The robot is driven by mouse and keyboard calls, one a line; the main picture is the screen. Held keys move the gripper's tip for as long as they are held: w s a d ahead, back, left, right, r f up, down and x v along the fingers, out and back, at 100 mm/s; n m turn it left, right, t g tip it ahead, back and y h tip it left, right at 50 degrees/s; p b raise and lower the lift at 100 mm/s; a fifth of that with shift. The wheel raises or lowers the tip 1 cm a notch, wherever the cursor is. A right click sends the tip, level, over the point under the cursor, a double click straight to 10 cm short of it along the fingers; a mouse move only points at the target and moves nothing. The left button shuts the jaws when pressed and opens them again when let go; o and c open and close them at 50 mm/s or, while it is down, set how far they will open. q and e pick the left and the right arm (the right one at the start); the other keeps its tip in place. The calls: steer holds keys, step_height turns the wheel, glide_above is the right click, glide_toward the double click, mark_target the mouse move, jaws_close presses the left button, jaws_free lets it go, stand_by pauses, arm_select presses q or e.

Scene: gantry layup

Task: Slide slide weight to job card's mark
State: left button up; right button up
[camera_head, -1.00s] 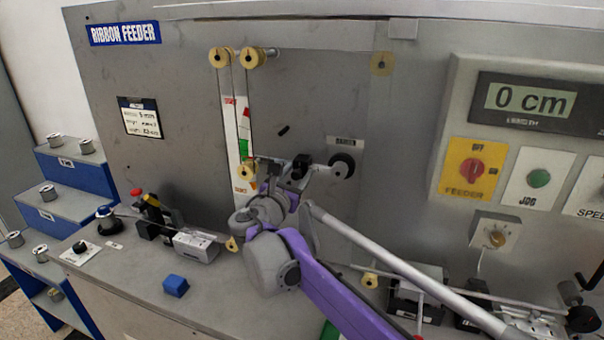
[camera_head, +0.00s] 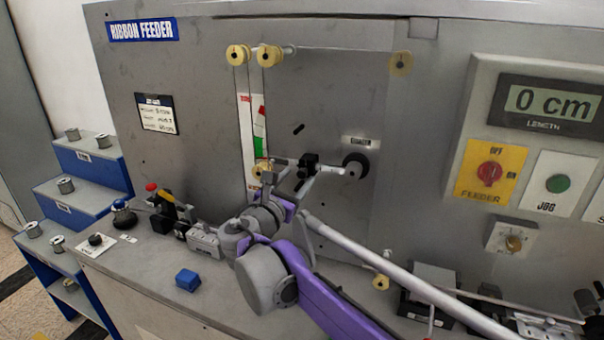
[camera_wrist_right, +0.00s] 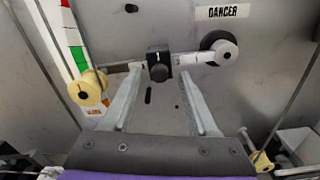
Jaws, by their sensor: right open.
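In the right wrist view the weight (camera_wrist_right: 158,66) sits near the middle of the arm. My right gripper (camera_head: 297,181) is open just in front of it. In the wrist view its two fingers (camera_wrist_right: 161,82) point at the weight, one on each side, with nothing gripped. The job card (camera_head: 156,114) hangs on the panel at left; its writing is too small to read. My left gripper is out of view.
A red, white and green scale strip (camera_head: 257,135) stands behind the yellow roller. A blue block (camera_head: 188,280) lies on the bench at left. Blue steps (camera_head: 95,165) with spools stand further left.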

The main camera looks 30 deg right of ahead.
steer(key=v, duration=0.6)
steer(key=shift+s+a, duration=0.1)
steer(key=s+d+f+m+g+y+p, duration=0.1)
steer(key=s+d+f+m+g+y, duration=0.15)
steer(key=s+f+m, duration=0.35)
steer(key=s+d+f+m+g+y+p, duration=0.1)
steer(key=s+f+m+g+y, duration=0.25)
steer(key=s+f, duration=0.35)
steer(key=s+a+f+m+y+p, duration=0.2)
steer(key=s+a+f+m+y, duration=0.5)
steer(key=s+f+m, duration=0.5)
step_height(320, 180, down, 2)
steer(key=a+m, duration=0.2)
steer(key=shift+s+a+y, duration=0.25)
steer(key=shift+a+y, duration=0.05)
steer(key=shift+a, duration=0.05)
steer(key=shift+f, duration=0.15)
